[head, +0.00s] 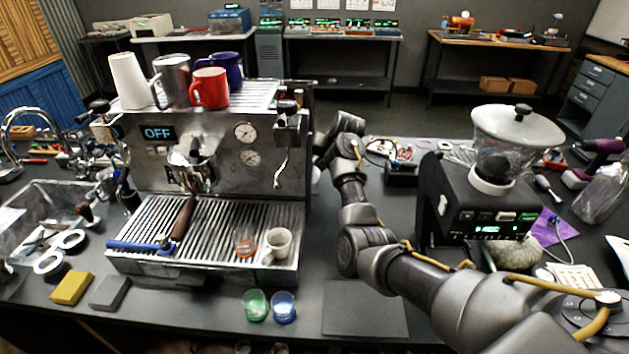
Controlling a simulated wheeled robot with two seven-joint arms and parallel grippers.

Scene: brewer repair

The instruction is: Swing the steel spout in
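The espresso machine (215,125) stands on the dark bench at left of centre, its display reading OFF. A thin steel spout (281,171) hangs down at the front right of the machine, below a black knob (286,106), and slants slightly. More chrome tubing (118,160) is at the machine's left side. My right arm comes in from the lower right and bends up beside the machine. Its end (324,150) is close to the machine's right side, to the right of the spout and apart from it. Its fingers are not clear. My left gripper is out of view.
Cups (210,88) stand on top of the machine. A white cup (278,243) and a brown-handled tool (184,218) are on the drip tray (215,215). A grinder (480,205) stands right of my arm. A sink (40,212) is at left.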

